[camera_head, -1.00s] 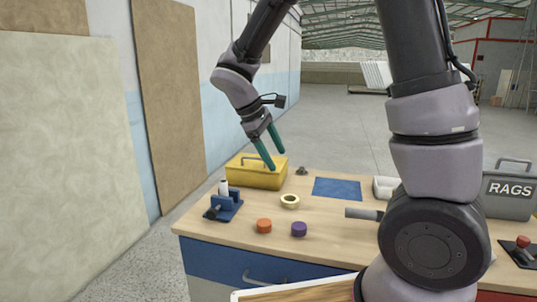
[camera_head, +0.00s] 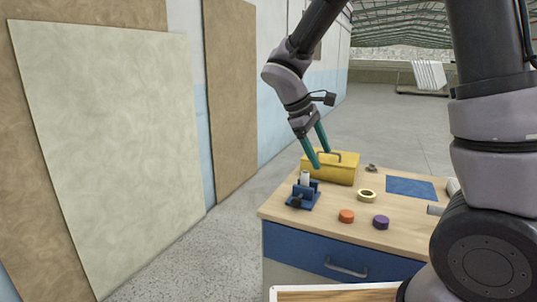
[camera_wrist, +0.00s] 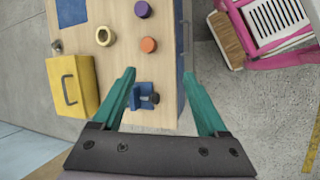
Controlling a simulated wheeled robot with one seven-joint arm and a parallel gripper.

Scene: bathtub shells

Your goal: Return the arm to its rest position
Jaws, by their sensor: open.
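My gripper (camera_head: 322,157) has two teal fingers, spread apart with nothing between them. In the head view it hangs above the bench's far left part, in front of the yellow toolbox (camera_head: 338,172) in the picture. In the wrist view my gripper (camera_wrist: 168,105) points down over the bench, with the blue vise (camera_wrist: 145,97) showing between its fingers, some way below. My arm reaches from the right, bent, with its upper links partly cut off by the frame.
The wooden bench (camera_head: 290,210) also carries a tape roll (camera_head: 366,195), an orange disc (camera_head: 346,216), a purple disc (camera_head: 381,222) and a blue mat (camera_head: 411,188). Large boards (camera_head: 110,140) lean at the left. A pink-framed item (camera_wrist: 285,30) stands beside the bench in the wrist view.

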